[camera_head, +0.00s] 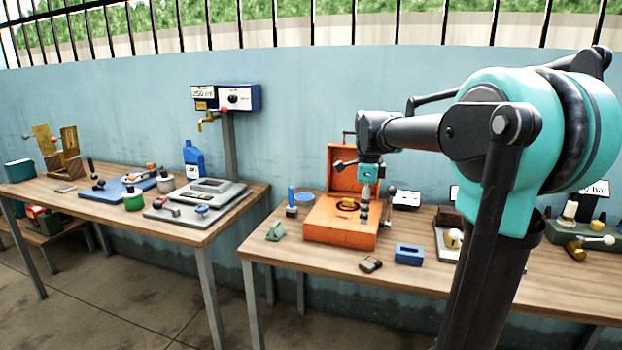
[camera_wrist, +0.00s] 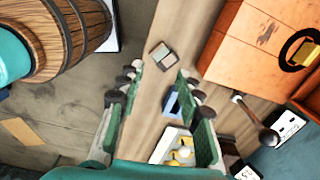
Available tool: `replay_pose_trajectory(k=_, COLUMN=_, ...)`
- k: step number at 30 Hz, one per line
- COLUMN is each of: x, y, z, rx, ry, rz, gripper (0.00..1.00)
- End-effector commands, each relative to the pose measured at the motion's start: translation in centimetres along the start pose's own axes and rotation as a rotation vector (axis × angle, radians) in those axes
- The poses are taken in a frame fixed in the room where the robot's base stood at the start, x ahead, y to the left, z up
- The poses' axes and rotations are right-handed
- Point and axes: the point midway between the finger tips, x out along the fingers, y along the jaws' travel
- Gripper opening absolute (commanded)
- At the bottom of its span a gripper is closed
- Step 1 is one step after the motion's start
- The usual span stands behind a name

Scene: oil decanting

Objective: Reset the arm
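My arm reaches in from the right in the head view. My gripper (camera_head: 366,205) hangs pointing down in front of the orange box (camera_head: 335,226), whose lid stands open. In the wrist view the two green fingers of my gripper (camera_wrist: 158,76) are spread apart. Nothing is held between them; the tabletop shows through the gap. The orange box also shows at the upper right of the wrist view (camera_wrist: 262,45). The gripper hides part of the box's right side in the head view.
A small brown block (camera_head: 371,264) and a blue box (camera_head: 409,254) lie on the right table (camera_head: 330,275). A green cloth-like item (camera_head: 276,231) lies at its left. A wooden barrel (camera_wrist: 65,40) shows in the wrist view. A gap separates the left table (camera_head: 215,232).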

Motion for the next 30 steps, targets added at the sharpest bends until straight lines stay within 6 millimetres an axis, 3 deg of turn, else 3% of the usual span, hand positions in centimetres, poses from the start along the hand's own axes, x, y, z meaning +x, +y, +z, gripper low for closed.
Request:
replay_pose_trajectory(k=8, x=2.7, y=1.7, z=-1.0, rx=-0.193, ry=-0.007, rz=-0.038, gripper=0.36)
replay_pose_trajectory(k=14, x=5.8, y=3.8, z=-2.1, rx=-0.423, ry=-0.005, rz=-0.086, gripper=0.36)
replay_pose_trajectory(k=20, x=10.9, y=8.1, z=-3.9, rx=-0.800, ry=0.024, rz=-0.163, gripper=0.36)
replay_pose_trajectory(k=30, x=19.8, y=17.1, z=-7.2, rx=-1.510, ry=0.171, rz=-0.287, gripper=0.36)
